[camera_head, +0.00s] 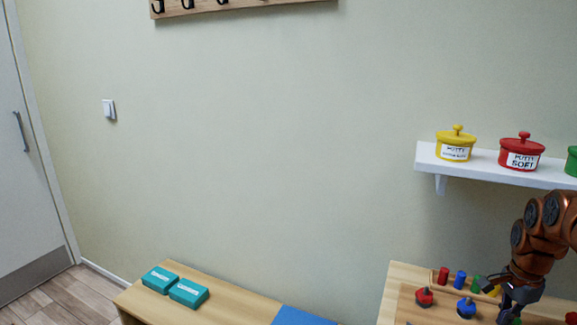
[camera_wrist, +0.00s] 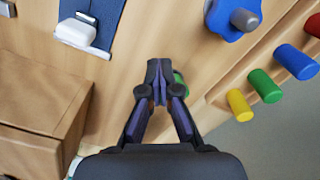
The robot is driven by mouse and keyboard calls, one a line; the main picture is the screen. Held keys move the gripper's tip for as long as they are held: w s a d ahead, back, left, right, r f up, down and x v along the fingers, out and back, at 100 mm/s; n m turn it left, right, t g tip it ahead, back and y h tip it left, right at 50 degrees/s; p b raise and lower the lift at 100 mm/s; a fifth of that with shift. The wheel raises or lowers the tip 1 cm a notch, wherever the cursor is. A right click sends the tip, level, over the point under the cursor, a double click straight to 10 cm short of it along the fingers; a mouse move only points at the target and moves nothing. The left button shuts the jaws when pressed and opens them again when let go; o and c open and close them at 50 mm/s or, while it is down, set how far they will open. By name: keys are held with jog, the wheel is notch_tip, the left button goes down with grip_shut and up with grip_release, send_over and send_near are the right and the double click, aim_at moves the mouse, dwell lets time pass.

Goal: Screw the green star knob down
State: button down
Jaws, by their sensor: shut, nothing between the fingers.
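My gripper (camera_wrist: 158,68) is shut and empty in the wrist view, with its fingertips over the wooden board (camera_wrist: 125,85). A green piece (camera_wrist: 181,80), likely the green star knob, shows just behind and to the right of the fingertips; most of it is hidden, and I cannot tell whether they touch. In the head view my gripper (camera_head: 510,305) is low at the right, with a bit of green (camera_head: 516,321) beneath it. The blue star knob (camera_head: 466,308) and the red star knob (camera_head: 424,297) sit left of it. The blue knob also shows in the wrist view (camera_wrist: 228,22) around a grey bolt.
Red (camera_head: 443,276), blue (camera_head: 460,280), green (camera_head: 475,283) and yellow (camera_head: 492,290) pegs stand along the board's back. A blue strap with a white buckle (camera_wrist: 78,33) and a wooden box (camera_wrist: 35,120) lie left in the wrist view. A white shelf (camera_head: 430,160) holds putty pots.

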jog(key=shift+w+f+b, duration=0.1)
jog(key=shift+w+b, duration=0.5)
jog(key=shift+b, duration=0.5)
jog(key=shift+w+b, duration=0.75)
jog(key=shift+b, duration=0.25)
